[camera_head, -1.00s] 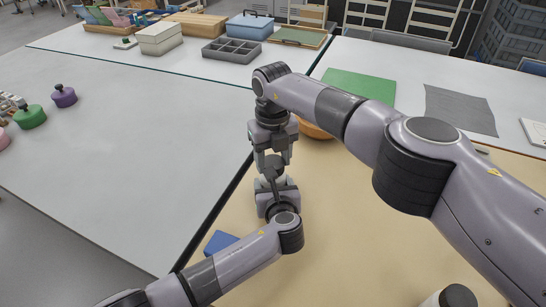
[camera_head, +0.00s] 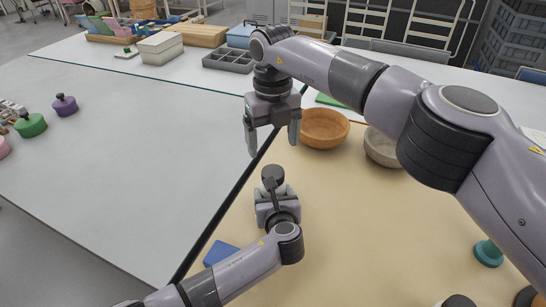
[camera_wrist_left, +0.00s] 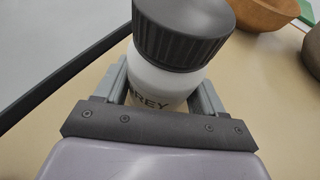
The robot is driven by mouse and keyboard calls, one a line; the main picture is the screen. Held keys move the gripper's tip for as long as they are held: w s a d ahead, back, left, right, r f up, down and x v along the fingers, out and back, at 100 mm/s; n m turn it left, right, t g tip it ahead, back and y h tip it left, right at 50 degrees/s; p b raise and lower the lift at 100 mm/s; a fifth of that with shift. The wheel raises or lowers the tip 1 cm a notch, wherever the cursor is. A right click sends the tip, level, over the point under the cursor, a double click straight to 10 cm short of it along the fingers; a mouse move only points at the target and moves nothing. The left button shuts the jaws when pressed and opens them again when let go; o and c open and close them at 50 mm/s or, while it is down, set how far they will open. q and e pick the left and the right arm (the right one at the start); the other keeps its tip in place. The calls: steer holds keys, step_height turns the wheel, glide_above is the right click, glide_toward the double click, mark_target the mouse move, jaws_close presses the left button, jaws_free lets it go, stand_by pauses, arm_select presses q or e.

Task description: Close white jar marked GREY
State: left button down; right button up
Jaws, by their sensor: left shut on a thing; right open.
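The white jar (camera_wrist_left: 160,84) with the dark lettering "REY" showing stands in my left gripper (camera_wrist_left: 165,100). The left wrist view shows the jaws around its body, and the first letter of the label is hidden. A dark grey ribbed lid (camera_wrist_left: 182,32) sits on top of the jar; how tight it is cannot be told. In the head view the same lid (camera_head: 273,174) shows above my left gripper (camera_head: 274,192), which hides most of the jar. My right gripper (camera_head: 272,147) is open and empty, with its fingers pointing down above the lid, apart from it.
An orange bowl (camera_head: 325,129) and a greyish bowl (camera_head: 381,150) stand behind and to the right. A blue object (camera_head: 220,252) lies left of my left forearm. A teal object (camera_head: 488,253) is at the right. The tan tabletop (camera_head: 370,240) is clear in the middle.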

steer(key=shift+r, duration=1.75)
arm_select(q)
jaws_free()
steer(key=p+v, duration=0.1)
steer(key=v, duration=0.4)
steer(key=shift+s+d+r+p, duration=0.1)
steer(key=shift+s+p, duration=0.2)
steer(key=shift+s+r, duration=0.25)
steer(key=shift+s, duration=0.45)
arm_select(e)
steer(key=shift+r, duration=0.85)
